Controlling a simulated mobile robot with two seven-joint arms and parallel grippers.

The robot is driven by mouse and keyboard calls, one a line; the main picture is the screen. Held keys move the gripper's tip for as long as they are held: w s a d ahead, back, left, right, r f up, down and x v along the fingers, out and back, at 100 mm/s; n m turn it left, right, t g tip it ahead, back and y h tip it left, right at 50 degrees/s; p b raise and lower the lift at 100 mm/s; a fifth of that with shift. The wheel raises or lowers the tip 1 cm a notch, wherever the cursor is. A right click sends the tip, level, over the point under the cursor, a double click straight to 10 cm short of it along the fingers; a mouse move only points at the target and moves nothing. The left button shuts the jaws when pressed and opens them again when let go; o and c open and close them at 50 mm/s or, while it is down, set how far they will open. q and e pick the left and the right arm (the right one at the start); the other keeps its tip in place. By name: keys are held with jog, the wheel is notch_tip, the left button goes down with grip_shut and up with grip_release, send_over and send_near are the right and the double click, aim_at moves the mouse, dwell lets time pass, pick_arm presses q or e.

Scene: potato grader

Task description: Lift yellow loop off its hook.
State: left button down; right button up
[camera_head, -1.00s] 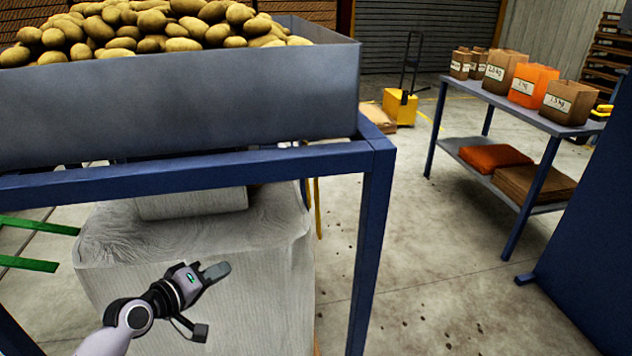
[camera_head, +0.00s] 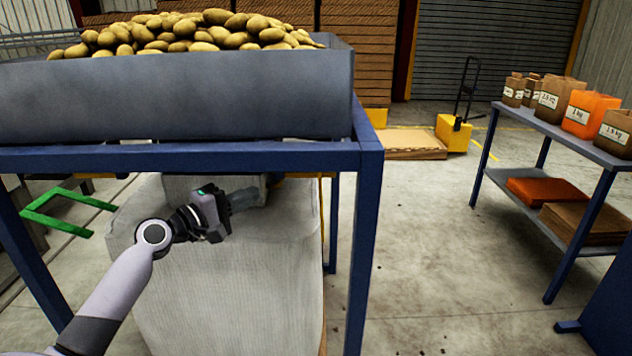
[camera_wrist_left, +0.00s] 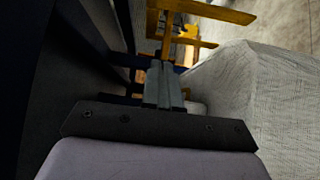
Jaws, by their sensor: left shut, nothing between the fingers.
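A yellow frame-like piece, which looks like the yellow loop, shows at the top of the left wrist view (camera_wrist_left: 205,12). My left gripper (camera_head: 250,196) is under the blue frame, pointing right over the pale wrapped block. In the left wrist view its fingers (camera_wrist_left: 164,72) are together and empty, with the yellow piece beyond the tips. Whether they touch cannot be told. My right gripper is not in view.
A blue frame (camera_head: 190,157) carrying a grey bin (camera_head: 170,100) of potatoes stands over my left arm. The pale wrapped block (camera_head: 235,285) is below. A green bracket (camera_head: 62,222) sticks out at left. A shelf table (camera_head: 555,128) with bags stands right. Floor between is clear.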

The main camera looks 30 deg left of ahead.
aim_at(321, 191)
pick_arm(q)
jog(key=w+d+r+p, duration=0.1)
jog(key=w+d, duration=0.5)
jog(key=w, duration=0.6)
jog(key=shift+r+p, duration=0.15)
jog(key=shift+p, duration=0.35)
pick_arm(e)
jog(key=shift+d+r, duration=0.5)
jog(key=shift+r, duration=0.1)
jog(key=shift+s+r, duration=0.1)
pick_arm(q)
jog(key=w+d+p, duration=0.4)
jog(key=d, duration=0.3)
jog(key=shift+w+d+m+g, duration=0.35)
jog(key=shift+m+g, duration=0.05)
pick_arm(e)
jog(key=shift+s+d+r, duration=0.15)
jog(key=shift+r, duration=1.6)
pick_arm(q)
jog(key=shift+s, duration=0.1)
